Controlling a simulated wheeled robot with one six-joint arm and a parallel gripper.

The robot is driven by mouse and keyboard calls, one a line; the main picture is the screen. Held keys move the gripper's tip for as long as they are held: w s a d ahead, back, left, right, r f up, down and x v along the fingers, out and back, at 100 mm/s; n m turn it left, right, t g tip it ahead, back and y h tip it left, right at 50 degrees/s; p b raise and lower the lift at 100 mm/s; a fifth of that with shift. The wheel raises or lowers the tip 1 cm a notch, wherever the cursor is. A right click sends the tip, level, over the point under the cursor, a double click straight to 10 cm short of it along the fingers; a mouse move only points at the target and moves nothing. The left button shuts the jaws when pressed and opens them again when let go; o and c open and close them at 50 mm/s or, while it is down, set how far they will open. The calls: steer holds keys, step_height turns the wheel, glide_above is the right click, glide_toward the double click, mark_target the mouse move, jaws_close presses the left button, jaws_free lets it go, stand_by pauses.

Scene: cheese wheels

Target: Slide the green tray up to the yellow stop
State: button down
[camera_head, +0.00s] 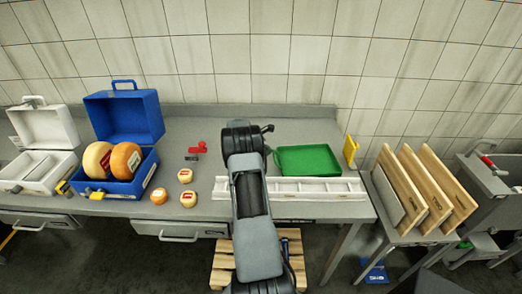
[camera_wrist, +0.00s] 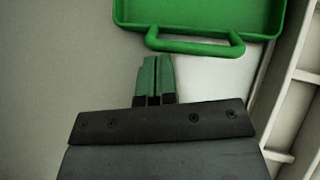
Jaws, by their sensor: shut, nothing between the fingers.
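The green tray (camera_head: 308,160) lies flat on the grey table, right of my arm in the head view. Its near end and loop handle also show in the wrist view, with the tray (camera_wrist: 200,14) at the top and the handle (camera_wrist: 195,47) facing my gripper. The yellow stop (camera_head: 350,151) stands upright at the table's right edge, a little beyond the tray's right side. My gripper (camera_wrist: 155,62) is shut and empty, its green fingertips just short of the handle's left part and seemingly apart from it. In the head view my arm hides the fingertips.
A white divided rack (camera_head: 305,188) runs along the table in front of the tray. A blue case (camera_head: 120,188) with cheese wheels, small cheeses (camera_head: 189,198) and a red-handled item (camera_head: 197,149) are left of my arm. Wooden boards (camera_head: 425,185) stand on a side table at right.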

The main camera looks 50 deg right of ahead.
mark_target(277, 153)
steer(key=shift+s+d, duration=0.1)
stand_by(0.3)
steer(key=s+d, duration=0.2)
steer(key=d+b, duration=0.1)
steer(key=d, duration=0.1)
steer(key=shift+s+d, duration=0.1)
steer(key=shift+s, duration=0.3)
